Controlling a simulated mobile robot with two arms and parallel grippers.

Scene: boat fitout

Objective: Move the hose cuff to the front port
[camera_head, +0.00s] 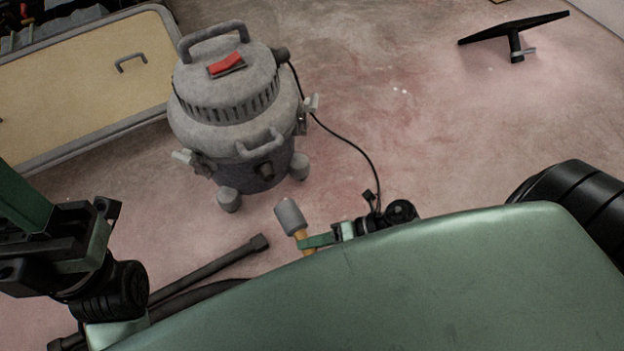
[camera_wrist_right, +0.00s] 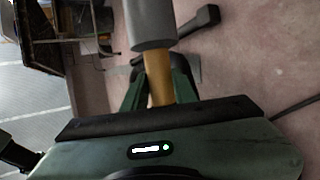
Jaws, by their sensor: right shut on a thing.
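My right gripper (camera_head: 309,242) is shut on the tan stem of a grey cylinder, which looks like the hose cuff (camera_head: 290,215). In the right wrist view the cuff (camera_wrist_right: 152,24) stands out beyond the green fingers (camera_wrist_right: 157,90). The grey vacuum (camera_head: 235,110) stands on the floor behind it. The cuff is apart from the vacuum, to the near right of that stub. My left arm comes in at the left; its fingertips are hidden.
A black cord (camera_head: 345,137) runs from the vacuum's upper stub (camera_head: 281,55) toward my right wrist. Dark tubes (camera_head: 212,268) lie at the lower left. A tan panel (camera_head: 70,85) is at the upper left, a black floor tool (camera_head: 514,36) at the upper right.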

